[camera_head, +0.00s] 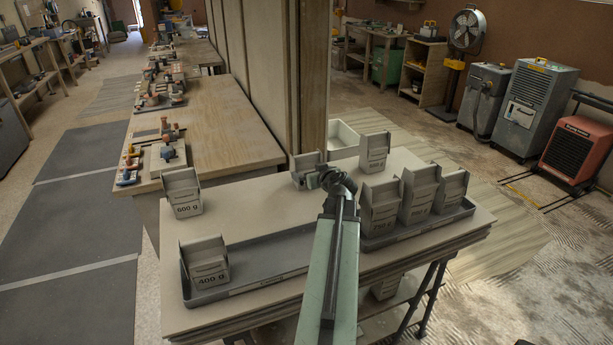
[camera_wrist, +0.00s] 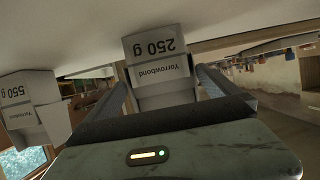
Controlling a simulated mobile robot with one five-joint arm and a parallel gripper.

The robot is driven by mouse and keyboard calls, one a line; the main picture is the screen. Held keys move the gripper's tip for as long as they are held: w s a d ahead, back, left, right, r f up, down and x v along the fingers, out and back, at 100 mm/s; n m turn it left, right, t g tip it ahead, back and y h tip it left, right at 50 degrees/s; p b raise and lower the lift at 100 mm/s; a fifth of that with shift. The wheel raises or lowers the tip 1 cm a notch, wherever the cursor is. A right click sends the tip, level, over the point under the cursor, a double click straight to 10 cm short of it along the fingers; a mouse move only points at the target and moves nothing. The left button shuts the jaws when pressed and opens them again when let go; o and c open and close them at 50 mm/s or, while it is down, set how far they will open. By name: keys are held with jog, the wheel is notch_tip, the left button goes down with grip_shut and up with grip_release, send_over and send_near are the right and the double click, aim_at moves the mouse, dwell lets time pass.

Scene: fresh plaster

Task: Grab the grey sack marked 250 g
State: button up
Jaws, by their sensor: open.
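A grey sack marked 250 g (camera_wrist: 157,45) is straight ahead in the wrist view, which shows its label upside down. Its lower-pictured part lies between the two fingers of my gripper (camera_wrist: 165,88), one finger on each side; I cannot tell whether they touch it. My gripper is open. In the head view, my gripper (camera_head: 318,177) is at the far middle of the table, beside a small sack (camera_head: 306,162) that it partly hides.
On the table (camera_head: 260,210), a 600 g sack (camera_head: 183,193) stands left and a 400 g sack (camera_head: 207,264) on the left tray (camera_head: 262,262). Several sacks crowd the right tray (camera_head: 418,229). Another sack (camera_head: 375,152) stands behind them. A white bin (camera_head: 342,135) is beyond.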

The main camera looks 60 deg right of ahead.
aim_at(309, 169)
jog(key=x, duration=0.3)
jog(key=shift+w+d+f+b, duration=0.1)
jog(key=shift+d+f+b, duration=0.05)
jog(key=shift+b, duration=0.15)
jog(key=b+x, duration=0.2)
jog(key=x, duration=0.3)
jog(key=shift+f, duration=0.2)
jog(key=shift+r, duration=0.15)
jog(key=c, duration=1.7)
jog(key=shift+r, duration=0.1)
notch_tip(309, 169, up, 10)
jog(key=p, duration=1)
